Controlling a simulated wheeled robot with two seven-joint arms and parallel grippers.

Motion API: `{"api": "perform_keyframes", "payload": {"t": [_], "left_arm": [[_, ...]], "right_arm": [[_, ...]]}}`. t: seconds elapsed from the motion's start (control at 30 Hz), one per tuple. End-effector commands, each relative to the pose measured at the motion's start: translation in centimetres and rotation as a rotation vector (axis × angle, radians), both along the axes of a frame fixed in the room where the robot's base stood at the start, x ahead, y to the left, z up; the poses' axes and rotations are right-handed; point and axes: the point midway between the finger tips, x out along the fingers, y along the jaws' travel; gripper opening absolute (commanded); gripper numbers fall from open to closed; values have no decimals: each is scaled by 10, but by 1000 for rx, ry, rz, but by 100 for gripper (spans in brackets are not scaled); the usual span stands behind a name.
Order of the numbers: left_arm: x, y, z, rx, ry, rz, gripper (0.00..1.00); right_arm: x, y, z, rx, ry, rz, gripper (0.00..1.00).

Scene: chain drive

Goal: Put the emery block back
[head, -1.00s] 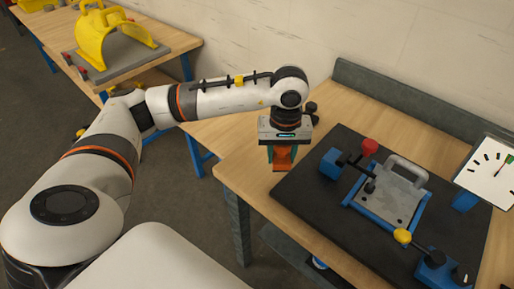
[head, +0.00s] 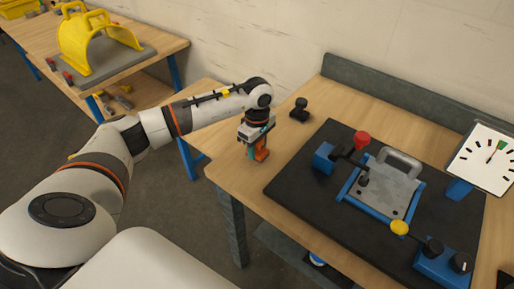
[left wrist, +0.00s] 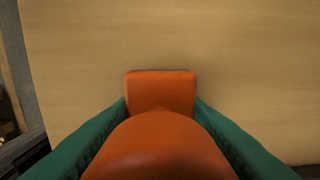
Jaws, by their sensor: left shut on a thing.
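The emery block, an orange block with a rounded top, is between the fingers of my left gripper (head: 256,153). In the head view the emery block (head: 262,152) is partly covered by the gripper, over the left part of the wooden bench top. In the left wrist view the block (left wrist: 160,92) sits between the two green fingers, which are shut on it, with bare wood beyond. I cannot tell whether its underside touches the bench. My right gripper is not in view.
A small black knobbed object (head: 299,109) stands on the bench just right of the gripper. A dark mat (head: 300,190) bears a blue-framed fixture with a metal plate (head: 385,192) and red- and yellow-knobbed clamps. A white dial (head: 485,158) stands at right. Bare wood surrounds the gripper.

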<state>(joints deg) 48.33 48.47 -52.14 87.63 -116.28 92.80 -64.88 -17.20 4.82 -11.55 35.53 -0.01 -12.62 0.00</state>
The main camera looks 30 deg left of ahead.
Motion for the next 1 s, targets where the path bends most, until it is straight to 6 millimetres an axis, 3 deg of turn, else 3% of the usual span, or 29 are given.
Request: {"api": "perform_keyframes", "payload": {"t": [0.1, 0.43, 0.47, 0.6, 1.0], "left_arm": [[0, 0, -11, 0, 0, -1, 19], [0, 0, -17, 1, -1, -2, 19], [0, 0, -17, 1, 0, -2, 41], [0, 0, -16, 1, 0, -2, 62], [1, 0, -7, 1, -3, -2, 62]], "right_arm": [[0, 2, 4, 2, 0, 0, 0], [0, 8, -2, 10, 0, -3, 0], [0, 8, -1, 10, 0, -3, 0], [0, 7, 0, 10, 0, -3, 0], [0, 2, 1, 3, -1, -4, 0]]}}
